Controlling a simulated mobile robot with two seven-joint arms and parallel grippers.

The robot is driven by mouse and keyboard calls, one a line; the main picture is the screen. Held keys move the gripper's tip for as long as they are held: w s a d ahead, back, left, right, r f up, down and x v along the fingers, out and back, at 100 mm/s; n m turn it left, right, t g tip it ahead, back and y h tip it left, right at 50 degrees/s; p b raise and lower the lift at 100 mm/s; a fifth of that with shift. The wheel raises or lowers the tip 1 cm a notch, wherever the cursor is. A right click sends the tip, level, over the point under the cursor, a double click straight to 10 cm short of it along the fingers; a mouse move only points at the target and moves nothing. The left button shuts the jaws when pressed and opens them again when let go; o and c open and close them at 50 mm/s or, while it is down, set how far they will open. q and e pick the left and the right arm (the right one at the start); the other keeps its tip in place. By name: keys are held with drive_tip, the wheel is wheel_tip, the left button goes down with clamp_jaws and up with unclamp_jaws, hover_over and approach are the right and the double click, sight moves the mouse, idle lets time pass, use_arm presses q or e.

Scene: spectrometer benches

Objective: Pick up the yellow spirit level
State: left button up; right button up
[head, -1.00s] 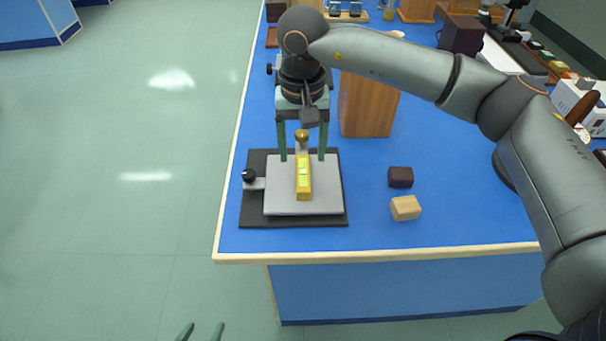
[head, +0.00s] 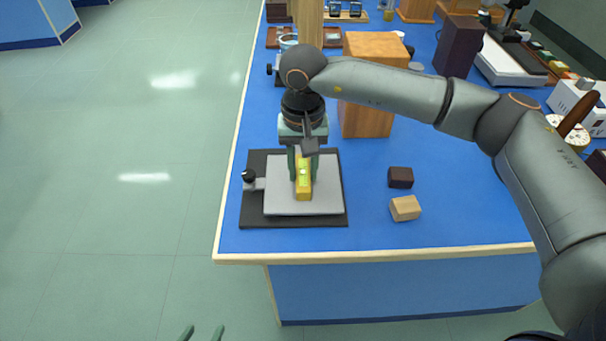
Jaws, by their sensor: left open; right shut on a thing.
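The yellow spirit level (head: 303,190) lies lengthwise on a light grey plate (head: 325,200), which rests on a black base (head: 250,215) near the front left of the blue bench. A green vial window shows on its top. My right gripper (head: 303,178) points down over the level, with one finger on each side, and is shut on it. The far end of the level is hidden under the gripper. The level still appears to be at the plate; I cannot tell any gap below it. My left gripper (head: 203,333) is open and empty at the bottom edge, only its fingertips showing over the floor.
A black knob (head: 248,176) stands at the base's left side. A dark brown block (head: 401,177) and a pale wooden block (head: 405,208) lie to the right. A tall wooden block (head: 367,100) stands behind. The blue bench (head: 440,230) is clear around the small blocks.

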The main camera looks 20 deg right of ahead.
clamp_jaws()
